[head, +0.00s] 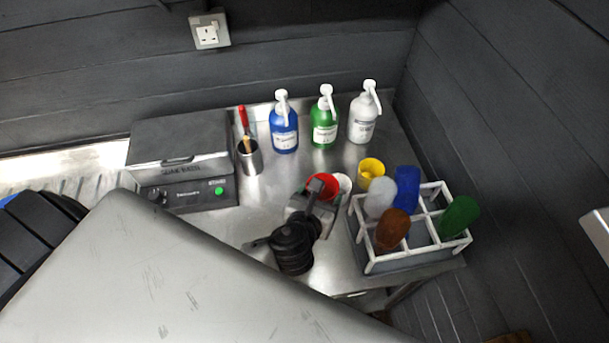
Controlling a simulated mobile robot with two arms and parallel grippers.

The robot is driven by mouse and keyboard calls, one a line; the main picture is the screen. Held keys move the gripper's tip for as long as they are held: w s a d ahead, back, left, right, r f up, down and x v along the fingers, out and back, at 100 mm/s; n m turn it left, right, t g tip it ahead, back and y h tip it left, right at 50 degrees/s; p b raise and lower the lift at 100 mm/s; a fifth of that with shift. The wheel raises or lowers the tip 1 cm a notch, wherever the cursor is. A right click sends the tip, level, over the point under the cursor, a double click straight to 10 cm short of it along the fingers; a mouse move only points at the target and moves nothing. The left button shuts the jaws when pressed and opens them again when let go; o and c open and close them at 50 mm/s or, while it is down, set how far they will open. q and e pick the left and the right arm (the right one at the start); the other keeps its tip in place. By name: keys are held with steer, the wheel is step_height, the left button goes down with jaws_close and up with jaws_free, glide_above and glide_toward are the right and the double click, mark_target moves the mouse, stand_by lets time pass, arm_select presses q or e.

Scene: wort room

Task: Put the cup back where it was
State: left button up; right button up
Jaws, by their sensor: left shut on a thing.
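A red cup (328,182) is at the middle of the steel bench, its rim facing up. My left gripper (318,194) is shut on it, reaching in from the front. The gripper's dark body hides the lower part of the cup, so I cannot tell whether its base touches the bench. A white cup (344,184) stands close to its right, partly hidden. A yellow cup (371,170) stands further right and back. My right gripper is not in view.
A divided white crate (372,265) holding several upturned bottles stands at the right. Three pump bottles, blue (284,130), green (324,128) and white (362,122), line the back. A steel pot (250,158) with tools stands by the lidded soak bath (182,150).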

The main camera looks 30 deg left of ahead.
arm_select(q)
steer(key=shift+d+r, duration=0.25)
steer(key=shift+r, duration=0.05)
steer(key=shift+w+d+f+p, duration=0.1)
steer(key=shift+w+f+p, duration=0.1)
steer(key=shift+p, duration=0.2)
steer(key=shift+w+f, duration=0.2)
steer(key=shift+w, duration=0.1)
steer(key=w+a+f+b, duration=0.1)
steer(key=w+a+f, duration=0.1)
steer(key=a, duration=0.1)
steer(key=w+a+f+b, duration=0.3)
steer(key=w+a+f, duration=0.1)
steer(key=a+f, duration=0.1)
steer(key=shift+w+a+b, duration=0.3)
steer(key=shift+w, duration=0.05)
steer(key=shift+w+a, duration=0.15)
steer(key=shift+w, duration=0.05)
step_height(320, 180, down, 4)
steer(key=b, duration=0.4)
steer(key=shift+b, duration=0.4)
steer(key=shift+r, duration=0.1)
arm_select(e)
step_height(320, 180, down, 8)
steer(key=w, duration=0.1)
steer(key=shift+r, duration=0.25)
